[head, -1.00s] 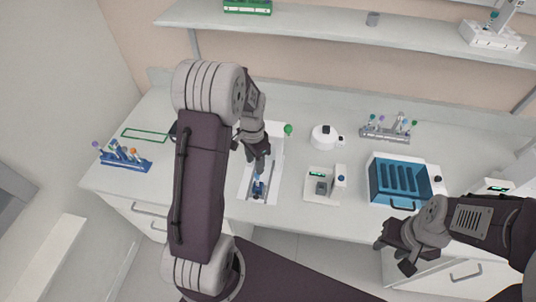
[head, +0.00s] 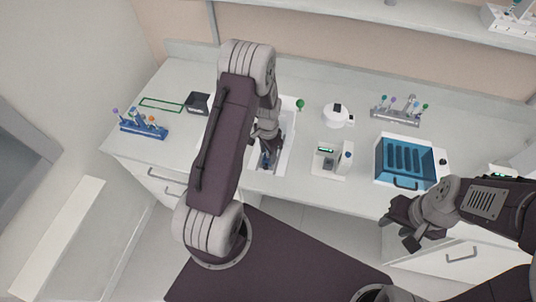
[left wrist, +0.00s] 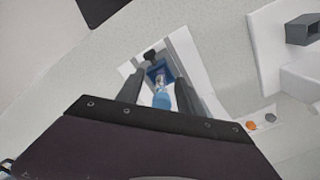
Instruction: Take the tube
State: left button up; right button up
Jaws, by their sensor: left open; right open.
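A tube with a light blue body (left wrist: 162,98) stands in a small dark blue holder (left wrist: 152,74) on a white track (left wrist: 186,48). My left gripper (left wrist: 158,90) is open, with one finger on each side of the tube; contact cannot be told. In the head view my left gripper (head: 267,152) is over the white track (head: 287,140), and my arm hides much of it there. The tube is hardly visible in that view. My right gripper (head: 408,228) is open and empty in front of the counter's edge.
A blue rack with several tubes (head: 142,128) stands at the left, a grey rack with tubes (head: 395,112) at the back right. A white device (head: 331,160), a round white device (head: 336,116) and a blue-lidded box (head: 405,158) stand right of the track.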

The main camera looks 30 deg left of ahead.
pick_arm(q)
jog(key=shift+w, duration=0.1)
jog(key=shift+c, duration=1)
jog(key=shift+a, duration=0.1)
grip_shut()
